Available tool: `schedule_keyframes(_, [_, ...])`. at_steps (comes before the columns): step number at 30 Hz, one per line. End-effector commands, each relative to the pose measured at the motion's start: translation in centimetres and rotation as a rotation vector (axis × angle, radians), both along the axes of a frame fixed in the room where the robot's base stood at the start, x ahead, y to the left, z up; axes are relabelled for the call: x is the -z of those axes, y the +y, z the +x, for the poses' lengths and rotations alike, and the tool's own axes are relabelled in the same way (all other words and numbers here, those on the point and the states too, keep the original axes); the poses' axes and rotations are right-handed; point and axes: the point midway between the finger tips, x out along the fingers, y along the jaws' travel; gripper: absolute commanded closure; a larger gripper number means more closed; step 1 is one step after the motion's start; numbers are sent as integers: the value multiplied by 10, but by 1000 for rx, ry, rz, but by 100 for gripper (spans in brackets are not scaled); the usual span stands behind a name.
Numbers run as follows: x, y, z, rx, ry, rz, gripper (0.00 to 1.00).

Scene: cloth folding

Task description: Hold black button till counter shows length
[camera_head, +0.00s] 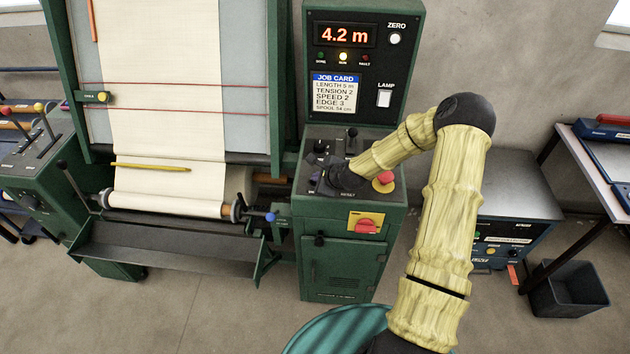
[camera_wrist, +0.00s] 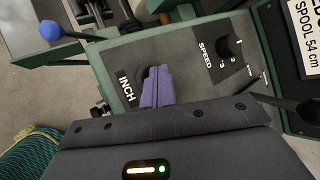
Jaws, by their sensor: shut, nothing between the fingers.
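The counter (camera_head: 344,35) reads 4.2 m in orange digits. The job card (camera_head: 337,92) below it says length 5 m, tension 2, speed 2, edge 3, spool 54 cm. My gripper (camera_head: 336,180) is over the green control panel, its fingers hard to make out in the head view. In the wrist view my shut purple fingertips (camera_wrist: 158,74) point down at the panel beside the INCH label (camera_wrist: 126,90). The black button there is mostly hidden behind the fingers; whether it is pressed down cannot be told.
A red stop button (camera_head: 384,181) sits close right of my gripper, and a red switch (camera_head: 366,226) is below. A speed knob (camera_wrist: 229,46) is near the fingers. Cream cloth (camera_head: 165,90) runs down to a roll (camera_head: 165,204).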

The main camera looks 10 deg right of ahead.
Motion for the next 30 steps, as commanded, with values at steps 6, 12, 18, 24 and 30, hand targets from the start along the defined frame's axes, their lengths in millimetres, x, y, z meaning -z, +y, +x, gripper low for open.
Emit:
schedule_keyframes(6, [-4, 0, 0, -1, 1, 0, 100])
schedule_keyframes(12, [-14, 0, 0, 0, 0, 0, 100])
schedule_keyframes(18, [-18, 0, 0, 0, 0, 0, 100])
schedule_keyframes(24, [-17, 0, 0, 0, 0, 0, 100])
schedule_keyframes(30, [-29, 0, 0, 0, 0, 0, 100])
